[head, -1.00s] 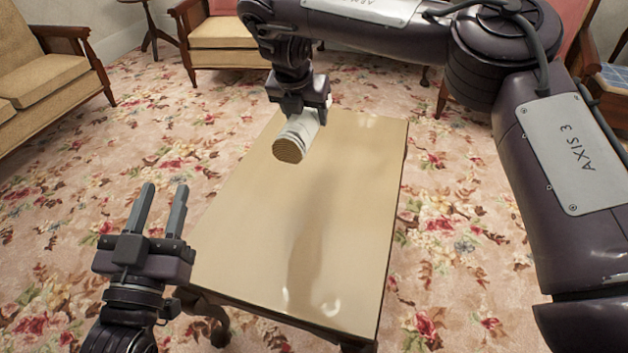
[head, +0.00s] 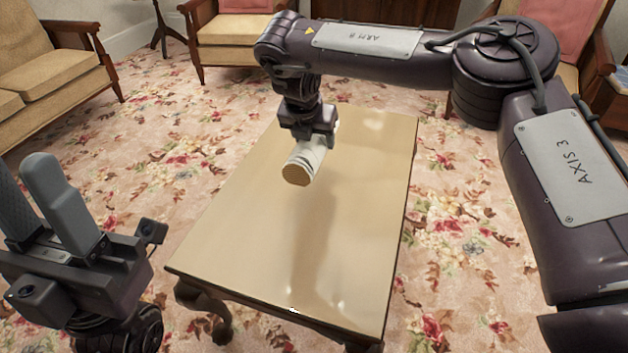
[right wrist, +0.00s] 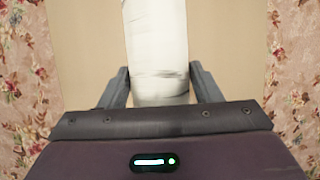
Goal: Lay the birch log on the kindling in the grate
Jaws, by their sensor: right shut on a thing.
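The birch log (head: 301,164) has white bark and a tan cut end that faces me. My right gripper (head: 312,146) is shut on it and holds it over the table, tilted toward me. In the right wrist view the log (right wrist: 156,45) lies between the two fingers (right wrist: 160,88). My left gripper (head: 40,205) is at the lower left of the head view, beside the table, with its two fingers pointing up. It is open and empty. No grate or kindling shows in these views.
A wooden table (head: 260,245) with a bare, shiny top stands in the middle. Around it is flowered carpet (head: 140,170). A tan armchair (head: 235,42) stands behind and a tan sofa (head: 50,70) at the far left.

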